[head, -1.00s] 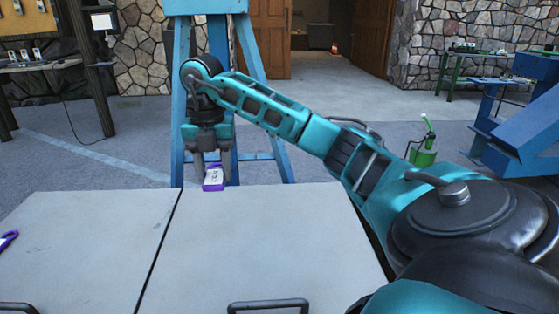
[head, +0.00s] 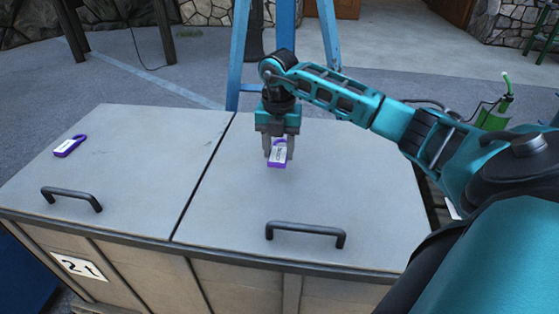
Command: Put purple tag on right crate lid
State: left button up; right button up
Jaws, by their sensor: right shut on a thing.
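A purple tag (head: 277,156) with a white label is held in my right gripper (head: 278,150). The gripper points down and is shut on the tag, over the back half of the right crate lid (head: 330,190). I cannot tell whether the tag touches the lid. A second purple tag (head: 69,146) with a white label lies on the left crate lid (head: 140,165), near its left edge. My left gripper is not in view.
Each lid has a dark handle near its front edge, one on the left (head: 72,197) and one on the right (head: 306,234). A blue stand (head: 286,30) rises behind the crate. A green can (head: 495,117) stands at the right. The right lid is otherwise clear.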

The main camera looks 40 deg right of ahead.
aim_at(279, 174)
jog(key=shift+f+b, duration=0.4)
jog(key=shift+f, duration=2.1)
jog(key=shift+f, duration=0.2)
jog(key=o, duration=1)
jog(key=shift+o, duration=0.2)
notch_tip(279, 174, up, 12)
jog(key=shift+r+p, duration=0.2)
jog(key=shift+p, duration=1)
